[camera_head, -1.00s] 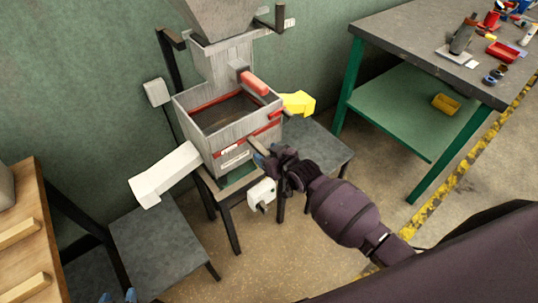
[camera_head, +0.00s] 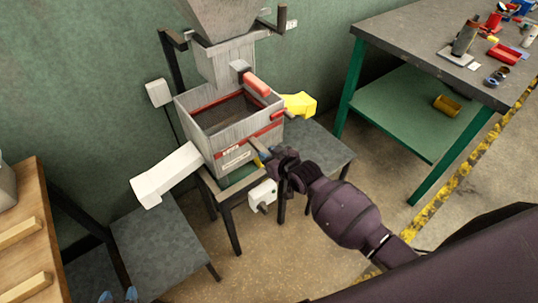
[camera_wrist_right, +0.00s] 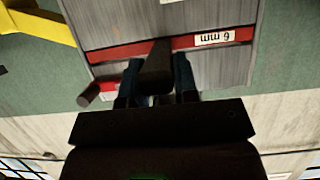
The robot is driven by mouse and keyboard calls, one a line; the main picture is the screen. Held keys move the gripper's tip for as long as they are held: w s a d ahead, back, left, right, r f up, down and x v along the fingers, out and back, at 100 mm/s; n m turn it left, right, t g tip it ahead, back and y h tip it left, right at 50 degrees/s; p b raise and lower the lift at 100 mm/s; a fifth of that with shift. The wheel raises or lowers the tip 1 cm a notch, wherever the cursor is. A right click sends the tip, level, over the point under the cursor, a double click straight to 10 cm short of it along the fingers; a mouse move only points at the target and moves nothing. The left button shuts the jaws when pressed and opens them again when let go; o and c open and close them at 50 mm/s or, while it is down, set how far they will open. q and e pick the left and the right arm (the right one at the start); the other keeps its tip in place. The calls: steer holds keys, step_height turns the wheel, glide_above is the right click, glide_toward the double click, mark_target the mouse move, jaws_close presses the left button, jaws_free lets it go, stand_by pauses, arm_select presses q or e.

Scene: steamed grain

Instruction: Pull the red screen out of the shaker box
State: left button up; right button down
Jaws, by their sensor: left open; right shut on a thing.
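The grey shaker box (camera_head: 205,135) stands below a hopper in the head view, open at the top. The red screen (camera_head: 262,131) shows as a red strip across its front wall. In the right wrist view the red screen (camera_wrist_right: 112,53) carries an upside-down "6 mm" label, with grey panel on both sides of the strip. Its dark handle (camera_wrist_right: 158,58) sticks out toward me. My right gripper (camera_head: 265,158) is at the box front, its blue fingers on both sides of the handle, shut on it. My left gripper (camera_head: 118,297) shows only fingertips at the bottom edge, open and away from the box.
A white chute (camera_head: 165,175) juts left from the box and a yellow chute (camera_head: 300,104) juts right. A red handle (camera_head: 257,84) sits above the box. A grey workbench (camera_head: 400,45) with tools stands right, a wooden table (camera_head: 25,215) left. Floor in front is clear.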

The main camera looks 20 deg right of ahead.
steer(key=shift+r, duration=0.2)
stand_by(0.3)
steer(key=shift+s+d+r+p, duration=0.1)
steer(key=shift+s+d+p, duration=0.15)
steer(key=shift+s+p, duration=0.4)
steer(key=s+d+p, duration=0.3)
steer(key=s+p, duration=0.1)
steer(key=s, duration=0.4)
stand_by(0.5)
steer(key=shift+s, duration=0.15)
